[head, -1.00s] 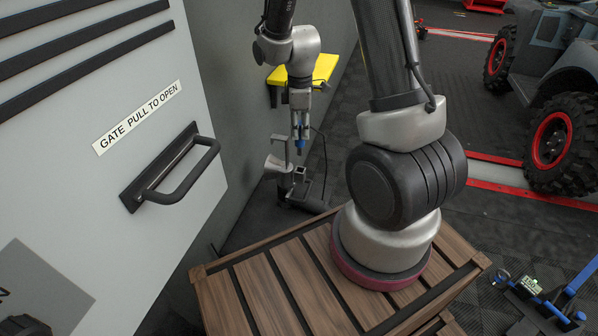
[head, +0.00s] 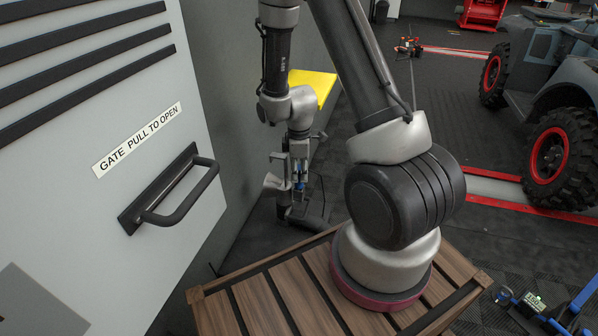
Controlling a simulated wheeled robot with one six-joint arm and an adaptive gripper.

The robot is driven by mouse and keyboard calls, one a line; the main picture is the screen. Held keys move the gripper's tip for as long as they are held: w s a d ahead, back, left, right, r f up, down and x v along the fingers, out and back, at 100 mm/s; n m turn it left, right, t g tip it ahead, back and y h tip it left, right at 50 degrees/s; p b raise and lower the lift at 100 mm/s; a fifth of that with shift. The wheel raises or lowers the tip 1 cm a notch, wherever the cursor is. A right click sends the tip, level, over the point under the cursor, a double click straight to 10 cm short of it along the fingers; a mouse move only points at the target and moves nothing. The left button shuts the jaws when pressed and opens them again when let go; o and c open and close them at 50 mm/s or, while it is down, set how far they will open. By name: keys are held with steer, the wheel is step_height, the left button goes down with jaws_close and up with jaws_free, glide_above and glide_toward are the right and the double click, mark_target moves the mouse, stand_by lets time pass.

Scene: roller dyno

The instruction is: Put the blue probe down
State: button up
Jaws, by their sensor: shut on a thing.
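My gripper (head: 299,176) is in the middle of the head view, pointing down behind my arm base and beside the grey wall. It is shut on the blue probe (head: 299,186), of which only a small blue part shows between and below the fingers. The probe is just above or at a dark stand-like device (head: 300,216) with a pale cone on its left. I cannot tell whether the probe touches it.
A yellow shelf (head: 322,86) sits on the wall behind my gripper. A white gate with a black handle (head: 180,200) is at left. A slatted wooden crate (head: 262,292) is in front. A vehicle with red-rimmed wheels (head: 560,150) and blue-armed equipment (head: 545,308) are at right.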

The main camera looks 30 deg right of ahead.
steer(key=shift+f, duration=0.25)
steer(key=o, duration=0.9)
steer(key=shift+f, duration=0.1)
steer(key=s+r+m+t, duration=0.1)
steer(key=s+r+m, duration=0.2)
steer(key=r, duration=1.1)
steer(key=s+r+m+t, duration=0.1)
steer(key=s+r+m, duration=0.25)
steer(key=r, duration=1.05)
steer(key=s+r+m, duration=0.2)
steer(key=s+r, duration=0.1)
steer(key=s, duration=0.1)
steer(key=s+d+r+m+t, duration=0.1)
steer(key=s+r+m, duration=0.1)
steer(key=s, duration=0.3)
steer(key=s+r+m+t, duration=0.1)
steer(key=s+r+m, duration=0.1)
steer(key=s, duration=0.3)
steer(key=shift+s+d+r, duration=0.15)
steer(key=shift+d+r, duration=0.05)
steer(key=shift+r, duration=0.7)
step_height(320, 180, up, 13)
